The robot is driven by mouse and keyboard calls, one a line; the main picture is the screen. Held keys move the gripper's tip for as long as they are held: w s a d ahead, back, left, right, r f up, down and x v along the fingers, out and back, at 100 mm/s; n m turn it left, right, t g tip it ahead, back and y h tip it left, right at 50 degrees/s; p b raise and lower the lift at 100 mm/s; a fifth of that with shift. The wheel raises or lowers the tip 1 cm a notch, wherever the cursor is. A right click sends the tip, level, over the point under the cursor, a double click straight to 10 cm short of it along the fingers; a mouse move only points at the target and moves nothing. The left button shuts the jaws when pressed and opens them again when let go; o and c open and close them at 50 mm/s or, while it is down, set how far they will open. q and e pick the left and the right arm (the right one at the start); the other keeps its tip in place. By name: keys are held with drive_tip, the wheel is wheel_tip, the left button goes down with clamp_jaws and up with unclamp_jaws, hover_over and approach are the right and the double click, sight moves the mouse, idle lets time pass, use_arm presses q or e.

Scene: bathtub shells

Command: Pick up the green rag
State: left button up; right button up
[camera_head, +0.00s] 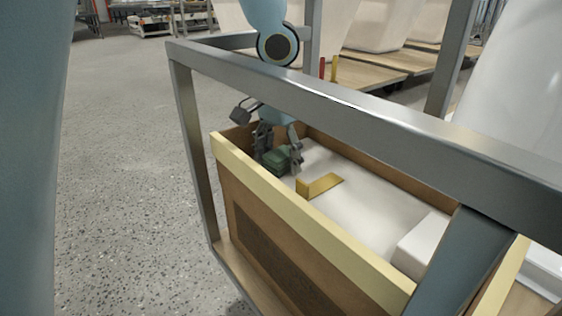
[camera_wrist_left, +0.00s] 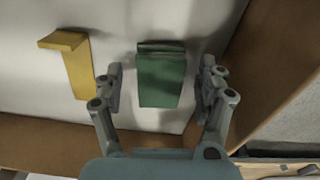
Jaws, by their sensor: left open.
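The green rag (camera_head: 277,160) is a folded, block-like bundle at the far left end of the wooden box, by its wall. In the left wrist view the green rag (camera_wrist_left: 161,78) lies on a pale surface between the open fingers. My left gripper (camera_head: 278,150) reaches down into the box around the rag. In the left wrist view my left gripper (camera_wrist_left: 160,82) is open, one finger on each side of the rag, with a gap on the right side. My right gripper is not in view.
A yellow angled piece (camera_head: 318,185) lies in the box close to the rag; it also shows in the wrist view (camera_wrist_left: 75,62). A white block (camera_head: 420,246) sits further right. The box walls (camera_head: 300,225) and a grey metal frame rail (camera_head: 370,115) surround the space.

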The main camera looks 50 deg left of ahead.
use_arm(q)
drive_tip(key=c, duration=1.2)
drive_tip(key=shift+r, duration=0.1)
drive_tip(key=shift+c, duration=0.2)
drive_tip(key=shift+r, duration=0.2)
wheel_tip(320, 180, up, 4)
drive_tip(key=shift+f+p, duration=0.1)
drive_tip(key=shift+p, duration=0.8)
wheel_tip(320, 180, up, 4)
drive_tip(key=shift+p, duration=0.8)
wheel_tip(320, 180, up, 10)
drive_tip(key=p, duration=0.3)
drive_tip(key=shift+f+p, duration=0.15)
drive_tip(key=shift+p, duration=0.15)
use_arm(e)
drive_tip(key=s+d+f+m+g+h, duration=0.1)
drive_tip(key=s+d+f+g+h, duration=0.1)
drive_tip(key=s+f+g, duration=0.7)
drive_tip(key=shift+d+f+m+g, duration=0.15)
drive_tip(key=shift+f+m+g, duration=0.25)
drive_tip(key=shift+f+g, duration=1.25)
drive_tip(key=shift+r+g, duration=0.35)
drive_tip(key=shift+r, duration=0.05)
